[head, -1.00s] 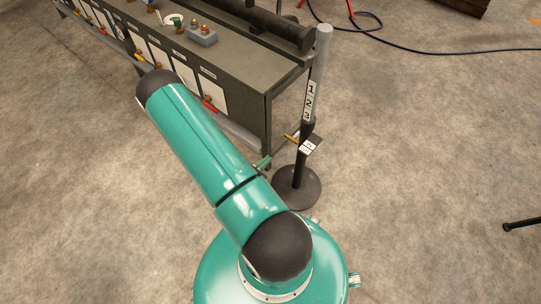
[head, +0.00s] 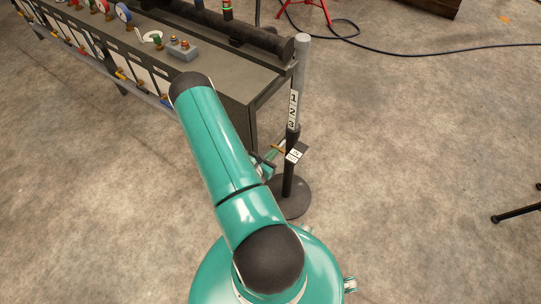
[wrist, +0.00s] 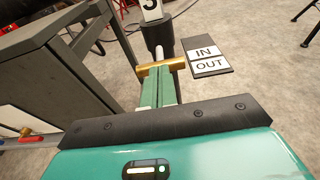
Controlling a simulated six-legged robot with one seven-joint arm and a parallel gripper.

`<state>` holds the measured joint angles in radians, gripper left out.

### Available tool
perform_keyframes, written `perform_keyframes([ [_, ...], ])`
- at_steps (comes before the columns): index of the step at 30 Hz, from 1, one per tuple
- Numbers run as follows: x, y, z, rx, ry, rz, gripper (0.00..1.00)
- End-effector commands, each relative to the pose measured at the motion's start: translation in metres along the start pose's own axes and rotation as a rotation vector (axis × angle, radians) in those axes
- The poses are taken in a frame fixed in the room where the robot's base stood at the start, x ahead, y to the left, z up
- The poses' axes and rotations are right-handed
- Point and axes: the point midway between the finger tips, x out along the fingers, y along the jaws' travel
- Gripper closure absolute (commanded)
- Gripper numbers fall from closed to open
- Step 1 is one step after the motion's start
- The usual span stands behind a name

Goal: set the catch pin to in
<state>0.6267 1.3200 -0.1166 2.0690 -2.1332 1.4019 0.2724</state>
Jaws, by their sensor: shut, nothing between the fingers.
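The catch pin is a brass cross-handle (wrist: 160,67) on a short pale rod. The rod runs from the dark collar of the upright post (head: 293,110). In the head view the pin (head: 277,148) is a small brass bar left of the post. A plate marked IN and OUT (wrist: 208,58) sits beside it; it also shows in the head view (head: 295,155). My gripper (wrist: 159,84) is shut, with its green fingers right at the near side of the brass handle. I cannot tell whether they touch it. In the head view my gripper (head: 268,164) is partly hidden by my arm.
A long grey bench (head: 225,72) with gauges, valves and a small grey box (head: 182,50) stands left of the post. The post's round base (head: 291,199) is on the floor. Floor to the right is mostly clear, with a black stand leg (head: 517,214) at the edge.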

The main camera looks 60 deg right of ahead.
Motion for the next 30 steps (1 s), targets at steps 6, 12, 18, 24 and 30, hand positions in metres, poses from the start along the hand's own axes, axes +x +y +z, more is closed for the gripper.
perform_keyframes([
  [6, 0.010, 0.000, 0.002, 0.001, -0.001, 0.000, 1.00],
  [12, 0.036, 0.000, 0.008, 0.002, -0.002, 0.000, 1.00],
  [18, 0.040, 0.000, 0.009, 0.003, -0.005, -0.001, 1.00],
  [24, 0.041, 0.001, 0.010, 0.003, -0.005, -0.001, 1.00],
  [30, 0.035, 0.006, 0.010, 0.003, -0.003, 0.000, 1.00],
])
